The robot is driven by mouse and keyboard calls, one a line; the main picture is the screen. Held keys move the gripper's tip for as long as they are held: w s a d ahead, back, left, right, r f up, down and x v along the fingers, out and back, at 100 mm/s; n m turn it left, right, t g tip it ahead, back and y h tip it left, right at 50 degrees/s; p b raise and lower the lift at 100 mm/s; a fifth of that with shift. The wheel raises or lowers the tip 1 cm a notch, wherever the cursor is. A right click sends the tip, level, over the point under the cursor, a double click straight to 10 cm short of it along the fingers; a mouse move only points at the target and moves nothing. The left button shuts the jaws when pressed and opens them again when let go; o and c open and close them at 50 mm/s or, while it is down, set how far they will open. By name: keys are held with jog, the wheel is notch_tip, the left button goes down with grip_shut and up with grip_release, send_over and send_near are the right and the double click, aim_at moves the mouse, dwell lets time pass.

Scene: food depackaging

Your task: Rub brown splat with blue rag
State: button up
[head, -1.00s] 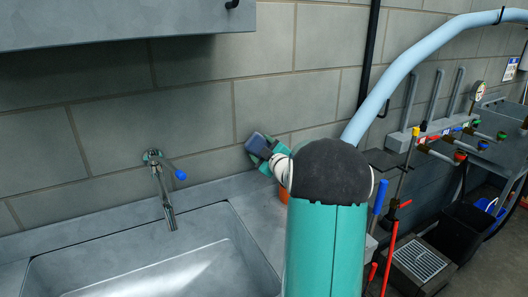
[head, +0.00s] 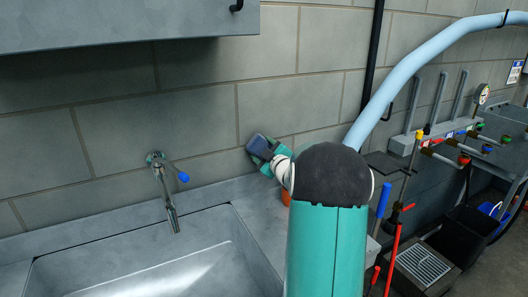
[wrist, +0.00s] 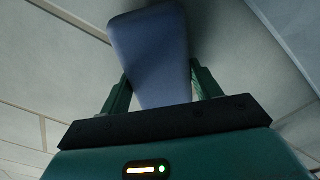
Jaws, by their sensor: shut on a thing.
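My gripper (head: 266,152) is raised in front of the block wall, above the counter to the right of the sink. It is shut on the blue rag (head: 260,145), which shows as a dark blue block at its tip. In the wrist view the blue rag (wrist: 152,55) stands between the two green fingers, with the wall behind it. No brown splat can be made out in either current view.
A metal sink (head: 160,262) with a blue-handled tap (head: 166,190) is at the left. An orange object (head: 286,196) sits on the counter, partly behind my arm. A grey cabinet (head: 130,22) hangs above. Pipes, valves (head: 455,150) and a floor drain stand at the right.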

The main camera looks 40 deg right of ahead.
aim_at(270, 146)
jog(key=shift+w+d, duration=0.2)
jog(key=shift+w, duration=0.4)
jog(key=shift+d, duration=0.1)
jog(key=shift+s+d, duration=0.35)
jog(key=shift+d, duration=0.55)
jog(key=shift+s+d, duration=0.3)
jog(key=shift+d, duration=0.6)
jog(key=shift+w, duration=0.15)
jog(key=shift+a, duration=0.1)
jog(key=shift+w+a, duration=0.1)
jog(key=shift+a, duration=0.1)
jog(key=shift+w+a, duration=0.25)
jog(key=shift+a, duration=0.6)
jog(key=shift+w+a, duration=0.25)
jog(key=shift+a, duration=0.6)
